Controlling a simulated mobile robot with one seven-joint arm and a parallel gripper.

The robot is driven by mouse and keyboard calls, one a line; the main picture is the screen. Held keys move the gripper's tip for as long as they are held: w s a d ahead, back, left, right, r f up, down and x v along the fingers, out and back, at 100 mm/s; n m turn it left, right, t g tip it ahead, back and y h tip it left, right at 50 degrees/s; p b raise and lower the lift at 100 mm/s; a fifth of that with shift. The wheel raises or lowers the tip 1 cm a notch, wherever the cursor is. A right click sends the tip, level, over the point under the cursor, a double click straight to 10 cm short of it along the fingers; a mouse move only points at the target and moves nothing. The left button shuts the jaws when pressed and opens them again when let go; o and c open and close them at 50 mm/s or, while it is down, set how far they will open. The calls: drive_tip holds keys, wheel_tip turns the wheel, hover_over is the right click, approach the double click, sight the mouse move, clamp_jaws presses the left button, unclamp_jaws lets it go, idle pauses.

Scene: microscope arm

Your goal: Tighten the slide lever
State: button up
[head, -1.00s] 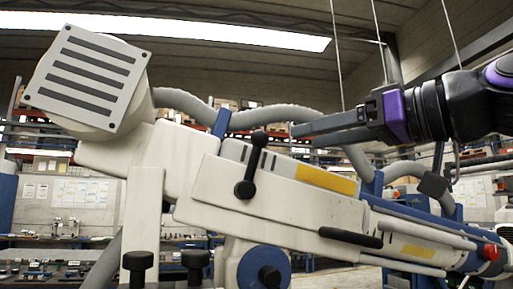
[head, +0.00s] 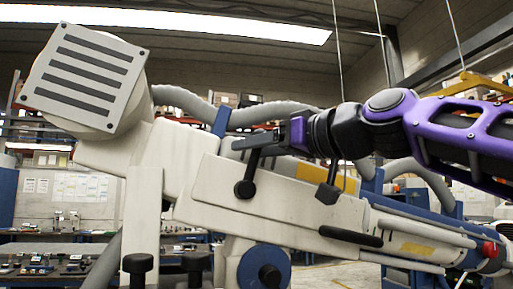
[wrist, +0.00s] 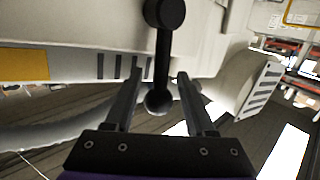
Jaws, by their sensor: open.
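The slide lever is a black bar on the pale microscope arm. In the head view its lower round end (head: 245,188) shows, and its upper end is hidden behind my gripper (head: 255,140). The wrist view shows the lever bar (wrist: 162,60) running from a large round hub to a ball-like end. My gripper (wrist: 158,78) is open, with one finger on each side of the lever near the ball end. A gap shows between the bar and both fingers. Nothing is held.
The pale microscope arm (head: 215,195) lies close below my gripper. A grey hose (head: 185,102) runs behind it. A square head with slotted plate (head: 80,75) stands at the left. A black handle (head: 350,236) and a blue knob (head: 265,268) are lower down.

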clamp_jaws()
